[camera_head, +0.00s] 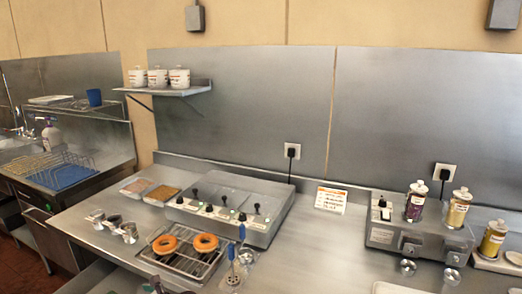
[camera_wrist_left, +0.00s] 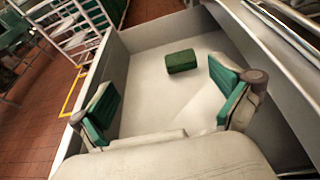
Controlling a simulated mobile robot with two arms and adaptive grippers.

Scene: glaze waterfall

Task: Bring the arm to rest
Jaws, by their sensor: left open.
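My left gripper (camera_wrist_left: 166,84) shows in the left wrist view with its two green-padded fingers wide apart and nothing between them. It hangs over a pale, walled bin or recess (camera_wrist_left: 140,40). A small dark green block (camera_wrist_left: 181,62) lies on the floor of that recess, beyond the fingertips and apart from them. My right gripper is in neither view.
On the steel counter (camera_head: 315,240), two orange-brown rings (camera_head: 165,244) (camera_head: 206,242) lie on a wire rack (camera_head: 183,262). Behind them stands a grey unit with knobs (camera_head: 230,205). A dispenser (camera_head: 420,238) with jars is at right. A white rack (camera_wrist_left: 75,25) stands near the recess.

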